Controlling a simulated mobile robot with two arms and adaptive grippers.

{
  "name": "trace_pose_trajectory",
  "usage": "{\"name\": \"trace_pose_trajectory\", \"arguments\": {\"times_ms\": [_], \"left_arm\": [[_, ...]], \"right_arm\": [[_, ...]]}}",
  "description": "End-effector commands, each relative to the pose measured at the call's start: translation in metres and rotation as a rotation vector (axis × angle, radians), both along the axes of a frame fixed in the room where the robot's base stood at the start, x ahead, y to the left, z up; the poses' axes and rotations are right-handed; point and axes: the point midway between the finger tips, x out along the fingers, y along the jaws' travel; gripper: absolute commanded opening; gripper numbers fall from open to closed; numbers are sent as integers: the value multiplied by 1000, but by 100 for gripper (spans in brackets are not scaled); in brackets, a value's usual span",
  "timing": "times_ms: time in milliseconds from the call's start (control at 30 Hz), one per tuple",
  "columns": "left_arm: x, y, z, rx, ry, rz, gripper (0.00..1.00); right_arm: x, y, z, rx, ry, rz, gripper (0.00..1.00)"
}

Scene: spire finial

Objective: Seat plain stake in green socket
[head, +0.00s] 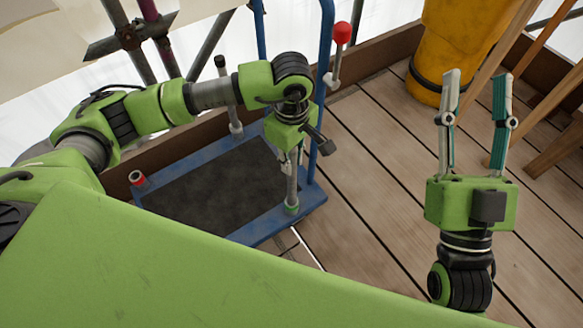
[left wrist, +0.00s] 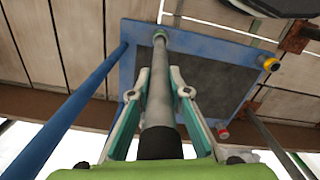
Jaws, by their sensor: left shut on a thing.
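The plain stake (head: 291,187) is a grey rod, roughly upright, held in my left gripper (head: 290,153). In the left wrist view the stake (left wrist: 160,100) runs between the two fingers of my left gripper (left wrist: 160,74), its dark end close to the palm. Its far end meets the green socket (head: 291,208) at the near right corner of the blue frame; the green ring also shows in the left wrist view (left wrist: 160,34). The end looks in or right at the socket; I cannot tell how deep. My right gripper (head: 477,77) is open and empty above the deck.
The blue frame (head: 265,232) has a dark panel, a red socket (head: 137,178) and a yellow socket (left wrist: 270,63). A black-topped rod (head: 220,66), a red-ball rod (head: 342,34) and blue posts stand around it. A yellow bin (head: 440,50) stands behind; open deck lies right.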

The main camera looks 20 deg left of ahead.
Motion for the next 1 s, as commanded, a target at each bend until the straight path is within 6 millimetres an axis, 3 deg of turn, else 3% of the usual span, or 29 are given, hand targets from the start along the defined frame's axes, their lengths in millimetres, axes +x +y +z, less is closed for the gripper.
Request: {"name": "trace_pose_trajectory", "arguments": {"times_ms": [100,267,1000], "left_arm": [[-1,0,-19,0,3,-1,0],[-1,0,-31,1,2,-2,0],[0,0,-34,0,1,-1,0]], "right_arm": [[-15,-2,15,31,-107,6,40],[-31,-4,31,60,-202,12,40],[-44,-6,39,81,-268,15,40]]}}
